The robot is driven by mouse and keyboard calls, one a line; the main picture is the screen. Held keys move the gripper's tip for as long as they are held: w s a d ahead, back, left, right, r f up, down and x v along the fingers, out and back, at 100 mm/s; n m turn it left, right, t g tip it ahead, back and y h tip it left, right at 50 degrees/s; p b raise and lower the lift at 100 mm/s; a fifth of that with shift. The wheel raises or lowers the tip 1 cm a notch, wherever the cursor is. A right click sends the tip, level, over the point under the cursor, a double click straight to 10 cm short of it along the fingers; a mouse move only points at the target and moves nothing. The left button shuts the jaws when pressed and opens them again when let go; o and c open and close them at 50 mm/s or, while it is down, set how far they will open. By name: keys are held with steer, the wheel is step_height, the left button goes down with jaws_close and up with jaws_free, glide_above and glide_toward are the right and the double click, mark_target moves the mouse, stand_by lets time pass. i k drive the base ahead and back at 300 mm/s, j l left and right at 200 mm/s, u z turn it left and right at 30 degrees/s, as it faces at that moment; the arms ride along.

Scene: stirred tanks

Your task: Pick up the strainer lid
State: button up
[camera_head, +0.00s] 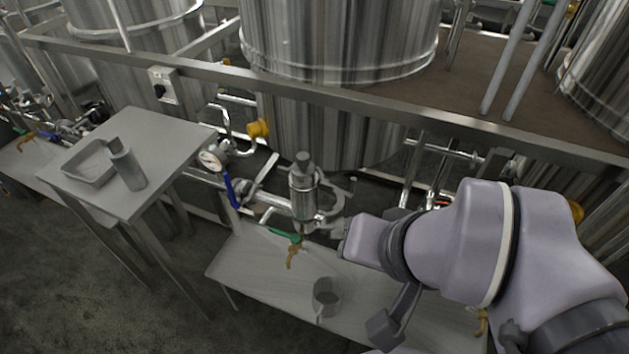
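A steel strainer housing (303,200) stands upright in the pipework at the centre, above the low bench. A grey capped piece with a narrower knob, which looks like the strainer lid (303,166), sits on top of it. My gripper (334,229) is at the left end of my arm, just right of the housing's lower part and below the lid. The fingers are small and partly hidden by the wrist, so I cannot tell whether they are open or shut, or whether they touch the housing.
A grey side table (128,200) at left holds a shallow tray (88,180) and a grey cylinder (128,170). A metal cup (326,297) stands on the low bench (255,285). A pressure gauge (210,160), a blue-handled valve (229,189) and a green-handled valve (285,237) crowd the housing. A steel rail (330,97) runs behind.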

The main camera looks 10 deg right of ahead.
mark_target(303, 176)
steer(key=i+j+u, duration=0.15)
steer(key=i+j, duration=0.6)
steer(key=i, duration=0.05)
